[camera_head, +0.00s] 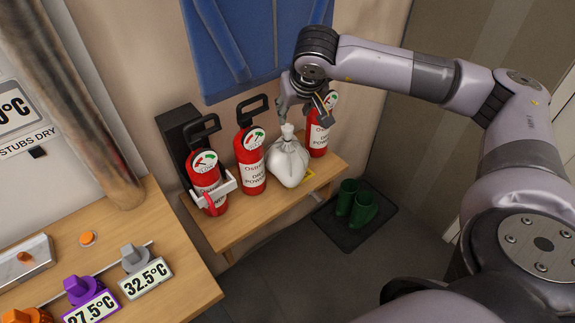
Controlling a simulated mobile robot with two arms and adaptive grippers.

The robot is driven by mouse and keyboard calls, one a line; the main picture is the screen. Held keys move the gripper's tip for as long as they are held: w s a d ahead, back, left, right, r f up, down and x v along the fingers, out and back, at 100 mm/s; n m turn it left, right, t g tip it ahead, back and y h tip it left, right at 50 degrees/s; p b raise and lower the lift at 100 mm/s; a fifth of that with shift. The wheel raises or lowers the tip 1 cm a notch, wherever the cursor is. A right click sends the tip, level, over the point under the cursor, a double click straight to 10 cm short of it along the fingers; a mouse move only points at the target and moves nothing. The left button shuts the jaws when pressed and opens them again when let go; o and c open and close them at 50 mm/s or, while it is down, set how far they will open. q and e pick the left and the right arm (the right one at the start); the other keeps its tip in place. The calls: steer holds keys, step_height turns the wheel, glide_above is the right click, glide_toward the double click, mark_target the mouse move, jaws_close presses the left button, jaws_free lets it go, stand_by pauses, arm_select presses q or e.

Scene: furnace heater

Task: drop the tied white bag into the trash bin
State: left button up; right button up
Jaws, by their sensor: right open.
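The tied white bag (287,163) stands on a wooden shelf (234,222), its knotted top pointing up. It sits between two red fire extinguishers. My right gripper (305,113) is open just above the bag's knot, pointing down, with its fingers close around or beside the knot; I cannot tell whether they touch it. My left gripper is not in view. No trash bin shows in this view.
Fire extinguishers (250,160) stand on the shelf left of the bag, and another (319,135) stands right behind my gripper. Green boots (362,208) stand on a dark mat (345,236) below. A control desk (180,290) with knobs fills the lower left.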

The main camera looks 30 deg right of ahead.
mark_target(288, 128)
steer(key=b+x, duration=0.4)
steer(key=x, duration=0.5)
steer(key=shift+w+a+f, duration=0.1)
steer(key=shift+w+f, duration=0.05)
steer(key=shift+f, duration=0.05)
steer(key=b+x, duration=0.2)
steer(key=x, duration=0.1)
steer(key=b+x, duration=0.1)
steer(key=x, duration=0.1)
steer(key=shift+w+d, duration=0.2)
steer(key=shift+d, duration=0.2)
steer(key=shift+r, duration=0.1)
jaws_close()
